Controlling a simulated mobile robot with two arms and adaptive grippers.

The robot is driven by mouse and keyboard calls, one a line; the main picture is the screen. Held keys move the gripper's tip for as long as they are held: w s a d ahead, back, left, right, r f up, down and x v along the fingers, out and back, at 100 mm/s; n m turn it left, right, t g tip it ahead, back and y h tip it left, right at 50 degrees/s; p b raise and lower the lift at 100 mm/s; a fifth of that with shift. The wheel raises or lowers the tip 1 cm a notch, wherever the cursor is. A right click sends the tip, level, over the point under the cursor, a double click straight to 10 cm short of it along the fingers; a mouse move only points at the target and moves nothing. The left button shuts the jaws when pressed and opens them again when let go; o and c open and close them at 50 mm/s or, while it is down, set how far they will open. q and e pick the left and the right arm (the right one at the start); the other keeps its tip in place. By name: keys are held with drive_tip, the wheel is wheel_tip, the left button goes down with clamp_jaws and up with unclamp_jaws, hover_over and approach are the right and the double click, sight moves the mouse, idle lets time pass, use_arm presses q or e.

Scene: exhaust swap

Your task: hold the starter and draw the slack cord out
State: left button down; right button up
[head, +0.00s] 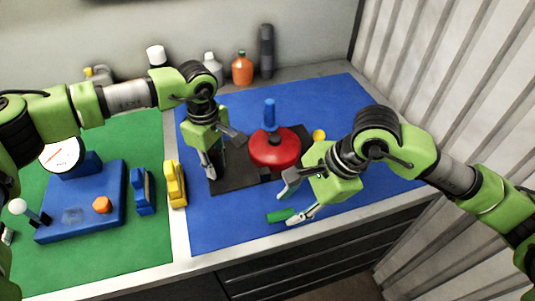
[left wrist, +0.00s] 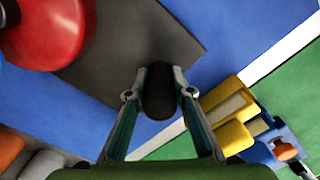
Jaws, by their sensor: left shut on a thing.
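The starter is a red round housing (head: 274,150) with a blue upright post (head: 269,112), on a dark plate (head: 232,184). Its red edge also shows at the top left of the left wrist view (left wrist: 48,30). My left gripper (head: 222,153) is left of the red housing. In the left wrist view it is shut on a black rounded grip (left wrist: 159,92) over the plate. A green handle (head: 279,215) lies on the blue mat in front of the plate. My right gripper (head: 293,198) is open, just above and right of this handle. I cannot make out the cord.
Bottles, including an orange one (head: 242,69), stand along the back. A corrugated wall (head: 440,75) bounds the right. The front blue mat is mostly clear.

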use_arm(q)
drive_tip(key=shift+s+f, duration=0.3)
drive_tip(key=shift+f, duration=0.1)
use_arm(e)
drive_tip(key=v, duration=1)
drive_tip(key=shift+r, duration=0.1)
use_arm(q)
drive_tip(key=c, duration=2)
unclamp_jaws()
drive_tip(key=o, duration=0.3)
drive_tip(key=shift+w+r, duration=0.1)
drive_tip(key=shift+w, duration=0.1)
drive_tip(key=o, duration=0.5)
drive_tip(key=shift+r, duration=0.1)
drive_tip(key=shift+w, duration=0.1)
